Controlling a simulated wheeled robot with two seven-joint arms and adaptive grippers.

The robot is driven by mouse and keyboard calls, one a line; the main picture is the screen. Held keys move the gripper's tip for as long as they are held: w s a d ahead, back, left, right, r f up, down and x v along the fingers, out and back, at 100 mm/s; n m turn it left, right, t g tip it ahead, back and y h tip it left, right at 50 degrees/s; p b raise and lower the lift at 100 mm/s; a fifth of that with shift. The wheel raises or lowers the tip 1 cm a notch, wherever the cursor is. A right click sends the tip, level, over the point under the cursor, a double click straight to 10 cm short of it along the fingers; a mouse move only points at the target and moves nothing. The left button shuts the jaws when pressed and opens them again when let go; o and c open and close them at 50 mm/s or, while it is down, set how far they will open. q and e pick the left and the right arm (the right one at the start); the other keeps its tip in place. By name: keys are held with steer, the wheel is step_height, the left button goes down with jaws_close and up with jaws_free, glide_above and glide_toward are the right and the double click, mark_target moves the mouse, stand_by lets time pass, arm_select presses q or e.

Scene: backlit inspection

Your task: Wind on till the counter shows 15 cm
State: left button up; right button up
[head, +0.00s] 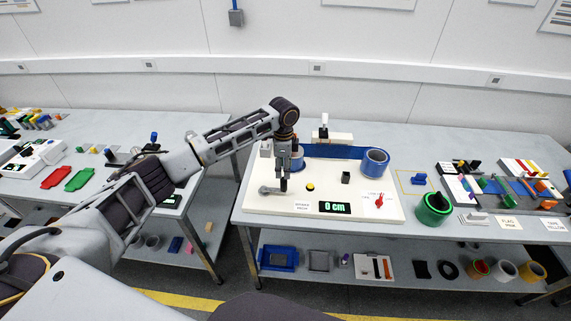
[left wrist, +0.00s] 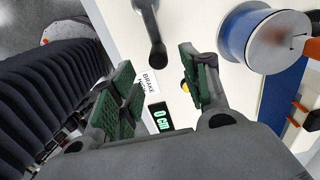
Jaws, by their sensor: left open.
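The winding station is a white board (head: 400,210) on the table. Its counter (head: 335,207) reads 0 cm, also in the left wrist view (left wrist: 160,118). A grey crank (head: 268,190) lies at the board's front left; its dark arm and knob show in the left wrist view (left wrist: 155,45). A spool (left wrist: 265,42) with blue web stands beside it. A blue roll (head: 375,161) stands at the board's right, with blue web (head: 345,152) running left from it. My left gripper (head: 284,187) points down just right of the crank, open and empty, its green pads (left wrist: 155,65) apart.
A yellow button (head: 310,187), a small black block (head: 346,177) and a red knob (head: 379,200) sit on the board. A green cup (head: 432,210) stands right of it. Several small parts crowd the table's right end and the left table.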

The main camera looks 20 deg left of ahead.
mark_target(284, 183)
arm_select(q)
steer(key=shift+s, duration=0.15)
step_height(284, 183, down, 8)
steer(key=shift+r, duration=0.2)
steer(key=shift+f+b, duration=0.55)
steer(key=shift+b, duration=0.15)
steer(key=shift+r, duration=0.15)
steer(key=c, duration=0.9)
